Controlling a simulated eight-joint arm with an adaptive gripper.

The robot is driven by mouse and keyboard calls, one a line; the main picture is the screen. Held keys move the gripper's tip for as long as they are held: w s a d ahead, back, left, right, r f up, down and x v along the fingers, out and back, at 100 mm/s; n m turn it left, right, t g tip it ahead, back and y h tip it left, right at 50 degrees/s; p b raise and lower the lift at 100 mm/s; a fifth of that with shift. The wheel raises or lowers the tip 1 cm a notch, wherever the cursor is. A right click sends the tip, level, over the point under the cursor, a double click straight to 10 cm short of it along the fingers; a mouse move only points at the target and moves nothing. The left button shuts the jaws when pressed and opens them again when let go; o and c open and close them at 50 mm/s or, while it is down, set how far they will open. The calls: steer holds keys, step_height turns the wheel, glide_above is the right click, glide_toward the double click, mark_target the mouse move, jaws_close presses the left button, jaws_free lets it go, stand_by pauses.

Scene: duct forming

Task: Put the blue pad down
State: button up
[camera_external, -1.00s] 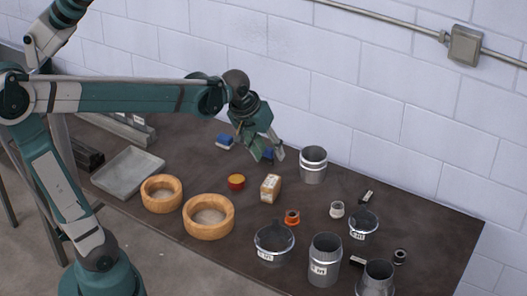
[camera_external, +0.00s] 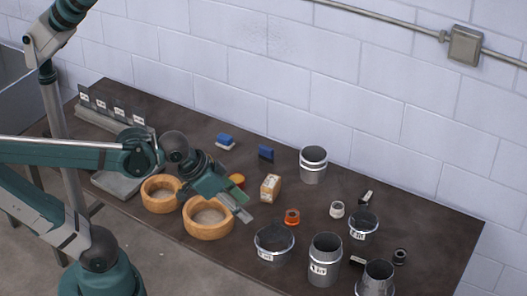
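A dark blue pad (camera_external: 266,153) stands on the table towards the wall, between a blue block with a pale underside (camera_external: 225,141) and the grey metal cylinder (camera_external: 313,166). Nothing touches the pad. My gripper (camera_external: 243,205) is in front of it and to the left in the picture, above the right-hand wooden ring (camera_external: 208,226). Its fingers look apart, with nothing seen between them. It partly hides an orange-topped round item (camera_external: 237,180).
A small cardboard box (camera_external: 270,188) and an orange fitting (camera_external: 292,217) lie right of my gripper. Several metal duct pieces (camera_external: 325,260) fill the right front. Another wooden ring (camera_external: 160,197) and a grey tray (camera_external: 117,184) are at left. The table by the wall is fairly clear.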

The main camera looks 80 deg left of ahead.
steer(key=shift+s+d+f+m, duration=0.35)
steer(key=shift+s+d+m, duration=0.05)
steer(key=shift+s+d, duration=0.2)
steer(key=shift+s+d+f+m, duration=0.35)
steer(key=shift+s+d+m, duration=0.05)
steer(key=shift+s+d, duration=0.2)
